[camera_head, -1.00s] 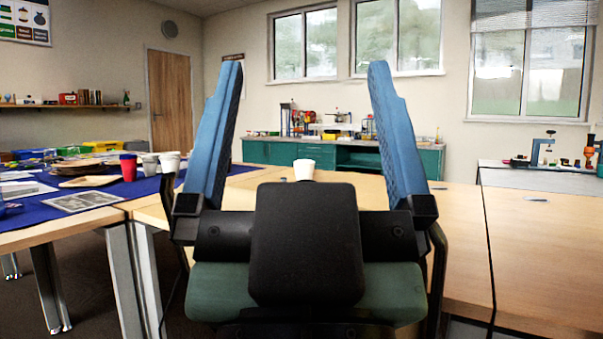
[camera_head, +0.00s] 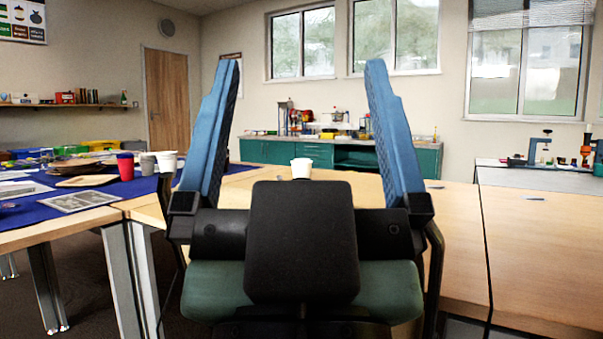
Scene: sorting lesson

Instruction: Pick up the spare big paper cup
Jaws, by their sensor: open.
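A white paper cup (camera_head: 302,168) stands upright on the pale wooden table (camera_head: 460,220). Its lower part is hidden behind the dark body of my gripper (camera_head: 301,66). My gripper is open and empty, with its two blue fingers spread wide. The cup shows between the fingers, farther off, and nothing touches it. Another white cup (camera_head: 167,161) stands on the blue cloth at the left, beside a grey cup (camera_head: 147,163) and a red cup (camera_head: 125,166). I cannot tell the cups' sizes for certain.
The blue cloth (camera_head: 38,212) on the left table holds papers, a board and flat brown pieces. A green cabinet (camera_head: 300,153) with items on top stands along the back wall. The right part of the wooden table is mostly clear.

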